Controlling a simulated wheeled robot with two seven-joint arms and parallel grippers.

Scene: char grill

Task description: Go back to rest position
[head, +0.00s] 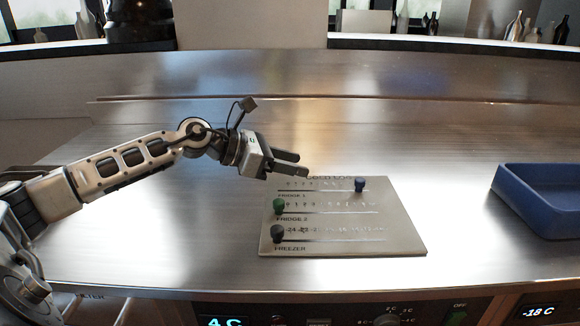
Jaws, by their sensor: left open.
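My left arm comes in from the left, and my left gripper (289,164) is open and empty. It is above the back left edge of a metal panel (405,238) that lies on the steel counter. The panel has three rows, marked FRIDGE 1, FRIDGE 2 and FREEZER, each with a slider knob. The black knob (278,233) is at the left end of the bottom row. My right gripper is not in view.
A blue tray (510,205) stands on the counter (190,245) at the right. A raised steel ledge (400,105) runs along the back. The front edge has displays and dials below it. The counter between panel and tray is clear.

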